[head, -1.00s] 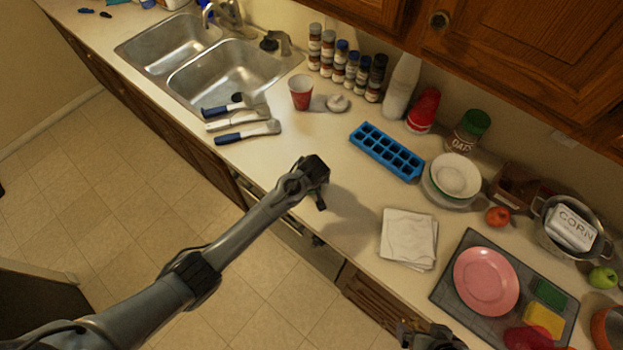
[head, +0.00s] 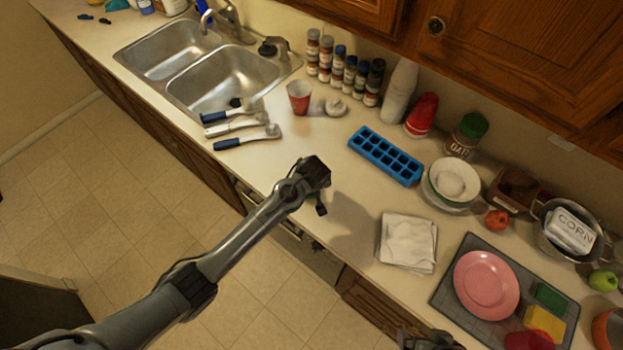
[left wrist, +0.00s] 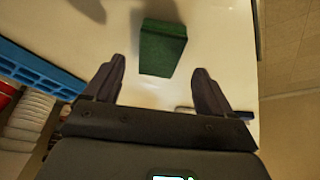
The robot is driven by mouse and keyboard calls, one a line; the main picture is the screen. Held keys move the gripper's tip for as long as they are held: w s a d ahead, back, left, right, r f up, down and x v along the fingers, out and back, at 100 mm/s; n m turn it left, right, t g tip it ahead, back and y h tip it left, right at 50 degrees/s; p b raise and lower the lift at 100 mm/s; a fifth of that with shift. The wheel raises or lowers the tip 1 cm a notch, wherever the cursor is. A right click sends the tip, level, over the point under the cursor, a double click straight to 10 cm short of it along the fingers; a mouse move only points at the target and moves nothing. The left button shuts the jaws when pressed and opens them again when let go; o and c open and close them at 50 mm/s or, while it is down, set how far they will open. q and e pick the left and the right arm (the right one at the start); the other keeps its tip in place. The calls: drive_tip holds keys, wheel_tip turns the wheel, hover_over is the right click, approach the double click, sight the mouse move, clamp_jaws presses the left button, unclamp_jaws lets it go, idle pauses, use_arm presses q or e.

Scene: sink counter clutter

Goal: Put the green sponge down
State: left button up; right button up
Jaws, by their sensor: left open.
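My left gripper (left wrist: 158,70) is open over the counter near its front edge. In the head view, the same gripper (head: 320,190) hides most of what is under it. In the left wrist view, a dark green sponge (left wrist: 163,48) shows between and just beyond the fingertips, with gaps on both sides. It appears to be on the counter, but I cannot tell its exact height. A second green sponge (head: 551,297) lies on the grey mat at right. My right gripper (head: 428,340) shows only partly at the bottom edge, and its jaws are unclear.
A blue ice tray (head: 386,155) and folded white cloth (head: 408,241) lie right of my left gripper. The grey mat (head: 447,290) holds a pink plate (head: 486,284) and yellow sponge (head: 544,323). Brushes (head: 240,130) lie by the sink (head: 235,80).

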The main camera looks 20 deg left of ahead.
use_arm(q)
drive_tip(key=v, duration=0.7)
drive_tip(key=s+a+m+h, duration=0.1)
drive_tip(key=s+a+m, duration=0.2)
drive_tip(key=s, duration=1.1)
drive_tip(key=s+a+f+m+h, duration=0.1)
drive_tip(key=s+a+m, duration=0.2)
drive_tip(key=s, duration=1.1)
drive_tip(key=shift+s+m, duration=0.25)
drive_tip(key=shift+m, duration=0.45)
drive_tip(key=shift+f, duration=0.1)
wheel_tip(320, 180, up, 7)
drive_tip(key=p, duration=0.6)
drive_tip(key=shift+f, duration=0.1)
drive_tip(key=shift+o, duration=0.3)
